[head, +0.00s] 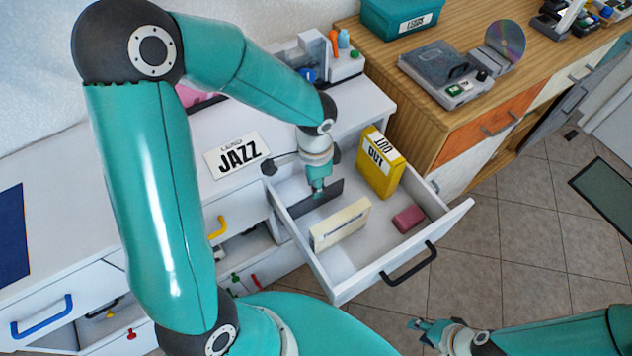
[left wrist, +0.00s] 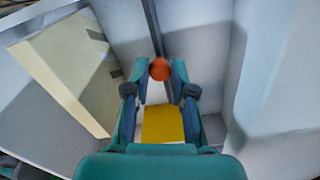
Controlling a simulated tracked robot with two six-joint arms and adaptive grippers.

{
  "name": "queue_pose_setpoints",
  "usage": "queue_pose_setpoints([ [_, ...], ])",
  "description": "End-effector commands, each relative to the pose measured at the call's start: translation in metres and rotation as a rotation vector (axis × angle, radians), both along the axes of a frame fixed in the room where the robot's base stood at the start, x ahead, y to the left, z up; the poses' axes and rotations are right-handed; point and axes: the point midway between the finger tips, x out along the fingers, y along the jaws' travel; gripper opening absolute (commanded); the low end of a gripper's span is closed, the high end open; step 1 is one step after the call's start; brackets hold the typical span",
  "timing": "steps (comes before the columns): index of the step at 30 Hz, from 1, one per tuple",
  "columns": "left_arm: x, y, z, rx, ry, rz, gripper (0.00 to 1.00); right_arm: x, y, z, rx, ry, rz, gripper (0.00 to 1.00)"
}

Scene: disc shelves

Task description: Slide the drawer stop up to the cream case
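The open white drawer (head: 352,288) holds the drawer stop (head: 330,192), a dark grey upright plate across it. In the left wrist view the stop (left wrist: 151,25) is a thin dark strip with an orange round knob (left wrist: 160,69). My left gripper (head: 318,190) reaches down to the stop. Its fingertips (left wrist: 160,66) meet both sides of the knob and appear shut on it. The cream case (head: 340,223) stands in the drawer, apart from the stop, nearer the drawer's front; it also shows in the left wrist view (left wrist: 70,75). My right gripper (head: 428,328) is empty and low; its fingers look apart.
A yellow box (head: 380,170) stands at the drawer's right side, and a pink block (head: 408,218) lies near the front right. A JAZZ card (head: 237,155) lies on the white top. A wooden cabinet (head: 410,110) stands right. There is bare drawer floor between stop and case.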

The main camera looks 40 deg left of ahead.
Motion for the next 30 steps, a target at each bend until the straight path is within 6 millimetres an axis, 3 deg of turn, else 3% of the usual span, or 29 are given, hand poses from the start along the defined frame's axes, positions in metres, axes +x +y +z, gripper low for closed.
queue_pose_setpoints([
  [2, 0.0, 0.0, 0.0, -0.001, -0.001, 0.0, 0.0, 0.0, 0.0, 0.0, 0.0, 0.0, 0.0, 0.37],
  [11, 0.0, -0.001, 0.0, 0.0, -0.001, -0.001, 0.0, 0.0, 0.0, -0.001, 0.0, 0.0, 0.0, 0.37],
  [18, -0.011, -0.03, -0.001, 0.0, -0.004, -0.004, 0.0, 0.0, 0.0, -0.015, 0.0, 0.0, 0.0, 0.37],
  [27, -0.013, -0.032, 0.001, 0.0, -0.002, 0.001, 0.0, 0.0, 0.0, -0.014, 0.0, 0.0, 0.0, 0.37],
  [28, -0.013, -0.032, 0.001, 0.0, -0.002, 0.001, 0.27, 0.0, 0.0, -0.014, 0.0, 0.0, 0.0, 0.37],
  [30, -0.013, -0.032, 0.001, 0.0, -0.002, 0.001, 0.39, 0.0, 0.0, -0.014, 0.0, 0.0, 0.0, 0.37],
])
